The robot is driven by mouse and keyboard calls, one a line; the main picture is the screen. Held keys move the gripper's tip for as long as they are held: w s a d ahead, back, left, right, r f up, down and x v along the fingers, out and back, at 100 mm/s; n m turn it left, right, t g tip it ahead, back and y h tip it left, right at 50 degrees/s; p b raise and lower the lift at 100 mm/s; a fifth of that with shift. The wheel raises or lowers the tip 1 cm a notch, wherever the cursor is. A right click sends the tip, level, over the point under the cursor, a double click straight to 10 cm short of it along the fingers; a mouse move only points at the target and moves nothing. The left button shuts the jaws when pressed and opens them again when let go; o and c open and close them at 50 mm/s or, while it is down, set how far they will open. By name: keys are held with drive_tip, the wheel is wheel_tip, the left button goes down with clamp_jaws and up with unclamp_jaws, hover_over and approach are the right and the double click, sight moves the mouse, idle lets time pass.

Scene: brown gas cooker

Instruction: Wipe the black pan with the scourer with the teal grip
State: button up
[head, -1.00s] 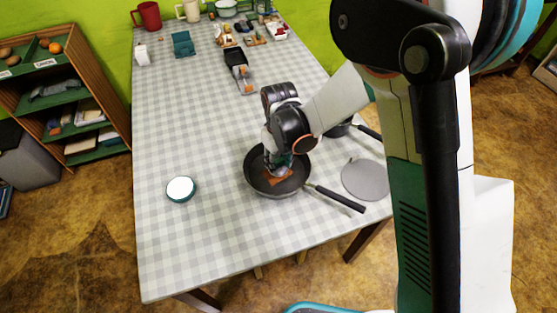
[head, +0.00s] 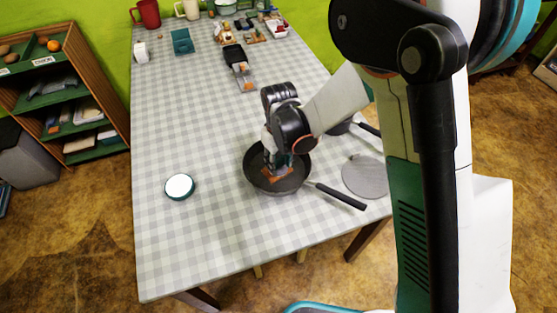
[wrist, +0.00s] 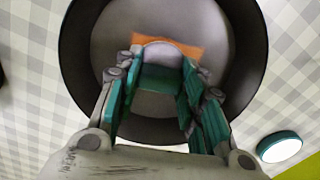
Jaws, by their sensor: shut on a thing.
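The black pan (head: 256,180) sits on the checked tablecloth, its handle pointing to the lower right. It also fills the upper middle of the wrist view (wrist: 82,75). My gripper (head: 277,168) points down inside the pan. In the wrist view my gripper (wrist: 158,88) is closed around the scourer, whose teal grip (wrist: 158,78) shows between the fingers. An orange patch (wrist: 180,48) shows just past the grip, against the pan floor; I cannot tell if it is the scourer's pad or a mark. The fingers hide much of the scourer.
A grey round disc (head: 366,177) lies right of the pan, under its handle's side. A second dark pan's handle (head: 368,128) shows behind my arm. A white, teal-rimmed round object (head: 179,187) stands at left.

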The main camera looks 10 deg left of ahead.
drive_tip(key=shift+w+d, duration=0.1)
drive_tip(key=shift+w+d+r, duration=0.1)
drive_tip(key=shift+w+d, duration=0.35)
drive_tip(key=shift+w, duration=0.05)
drive_tip(key=shift+s+a, duration=0.1)
drive_tip(key=shift+s+a+b, duration=0.45)
drive_tip(key=shift+s+a, duration=0.55)
drive_tip(key=shift+s, duration=0.1)
drive_tip(key=shift+w+d, duration=0.1)
drive_tip(key=shift+w, duration=0.05)
drive_tip(key=shift+w+d+f+b, duration=0.25)
drive_tip(key=shift+w+d+b, duration=0.1)
drive_tip(key=shift+w+d, duration=0.7)
drive_tip(key=shift+s+a, duration=0.15)
